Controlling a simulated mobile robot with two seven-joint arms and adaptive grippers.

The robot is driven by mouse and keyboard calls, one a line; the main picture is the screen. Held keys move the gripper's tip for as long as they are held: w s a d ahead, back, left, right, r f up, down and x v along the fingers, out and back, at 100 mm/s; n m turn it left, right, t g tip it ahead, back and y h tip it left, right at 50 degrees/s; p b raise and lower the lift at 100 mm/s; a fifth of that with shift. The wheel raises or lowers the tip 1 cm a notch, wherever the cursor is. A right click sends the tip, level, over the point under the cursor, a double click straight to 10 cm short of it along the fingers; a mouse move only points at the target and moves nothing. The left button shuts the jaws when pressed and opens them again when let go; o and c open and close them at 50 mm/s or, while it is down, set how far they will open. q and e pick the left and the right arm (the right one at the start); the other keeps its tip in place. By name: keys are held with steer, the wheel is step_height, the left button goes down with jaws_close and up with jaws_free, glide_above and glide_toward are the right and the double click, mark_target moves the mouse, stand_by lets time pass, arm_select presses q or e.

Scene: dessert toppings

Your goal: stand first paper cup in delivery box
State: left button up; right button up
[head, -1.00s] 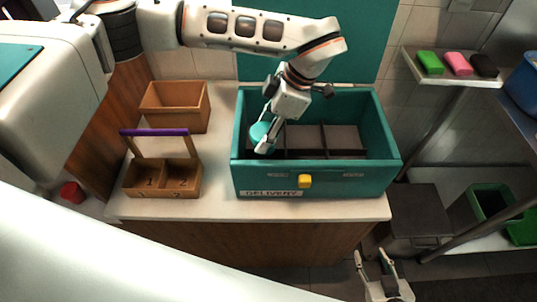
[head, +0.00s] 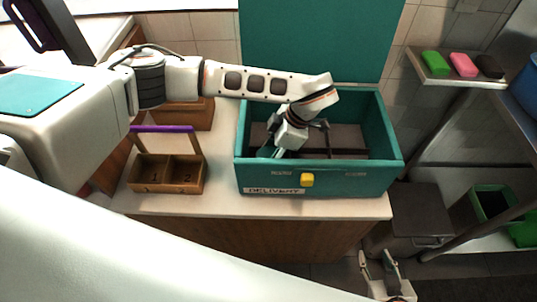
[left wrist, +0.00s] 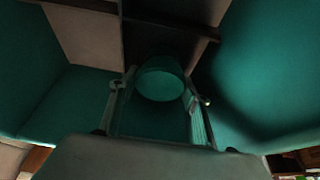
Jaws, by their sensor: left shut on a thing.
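The teal delivery box (head: 340,181) stands on the counter with its lid up and dark dividers inside. My left gripper (head: 268,150) reaches down into its left part. In the left wrist view the teal paper cup (left wrist: 160,84) sits between the fingers of my left gripper (left wrist: 157,100), which are shut on it. The cup looks low in a compartment beside a dark divider; I cannot tell whether it touches the floor. My right gripper (head: 380,262) is open and empty, low in front of the counter.
A wooden carrier (head: 150,187) with a purple handle and two empty compartments stands left of the box. A brown wooden bin (head: 193,116) is behind it, partly covered by my arm. Green, pink and black blocks lie on the right shelf (head: 455,79).

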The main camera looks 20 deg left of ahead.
arm_select(q)
steer(key=o, duration=0.8)
steer(key=shift+f, duration=0.15)
steer(key=shift+o, duration=0.6)
